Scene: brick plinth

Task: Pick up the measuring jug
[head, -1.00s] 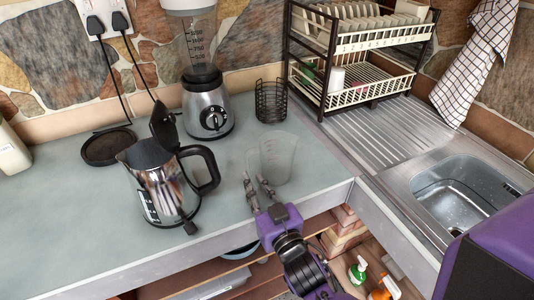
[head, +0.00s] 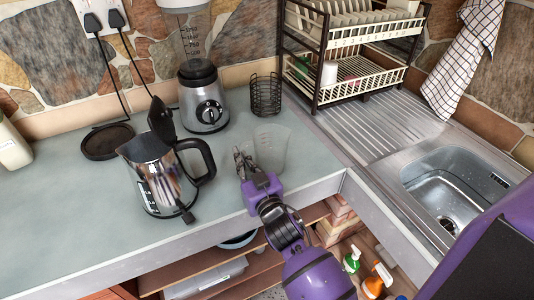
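The measuring jug (head: 273,152) is a clear, see-through beaker with faint markings. It stands upright on the grey worktop near its front edge, right of the kettle. My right gripper (head: 241,158) comes in from the front, with its fingertips at the jug's left side. Its fingers look apart. I cannot tell whether a finger touches the jug or overlaps it only in the picture. My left gripper is not in view.
A steel kettle (head: 157,178) with its lid up stands close left of the gripper. A blender (head: 205,95) and black wire holder (head: 266,96) stand behind. A dish rack (head: 350,85) and sink (head: 450,185) are right. The worktop (head: 60,220) is clear at left.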

